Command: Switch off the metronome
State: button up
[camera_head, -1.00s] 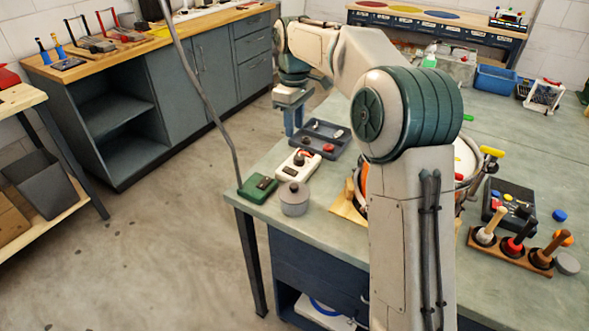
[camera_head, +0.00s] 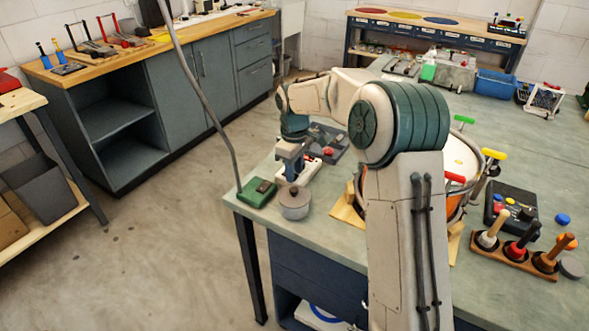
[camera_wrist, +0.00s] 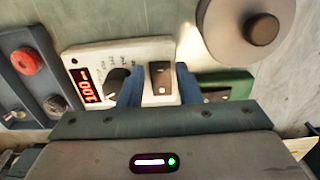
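The metronome (camera_wrist: 140,52) is a white box with a red lit display (camera_wrist: 85,88), a black dial (camera_wrist: 118,82) and a dark rocker switch (camera_wrist: 160,77). In the head view the metronome (camera_head: 313,166) lies on the bench's left part, mostly hidden by my arm end. My gripper (camera_wrist: 158,82) is over it, with its two blue fingers apart and nothing between them but the view of the switch. It also shows in the head view (camera_head: 290,175). Whether the fingers touch the box, I cannot tell.
A grey round pot with a knob (camera_wrist: 245,30) and a green box (camera_wrist: 228,84) sit close beside the metronome. A dark tray (camera_wrist: 30,75) with a red button lies on its other side. The drum (camera_head: 458,165) stands to the right on the bench (camera_head: 330,232).

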grip_shut()
jog(key=p, duration=0.1)
jog(key=h+p, duration=0.1)
jog(key=p, duration=0.1)
jog(key=shift+w+a+r+g, duration=0.1)
jog(key=shift+a+r+g, duration=0.1)
jog(key=shift+r+g, duration=0.2)
jog(key=h+p, duration=0.1)
jog(key=p, duration=0.2)
jog(key=shift+w+a+f+g, duration=0.1)
jog(key=shift+a+g, duration=0.05)
jog(key=shift+g, duration=0.15)
jog(key=shift+f, duration=0.15)
jog(key=shift+h, duration=0.3)
grip_release()
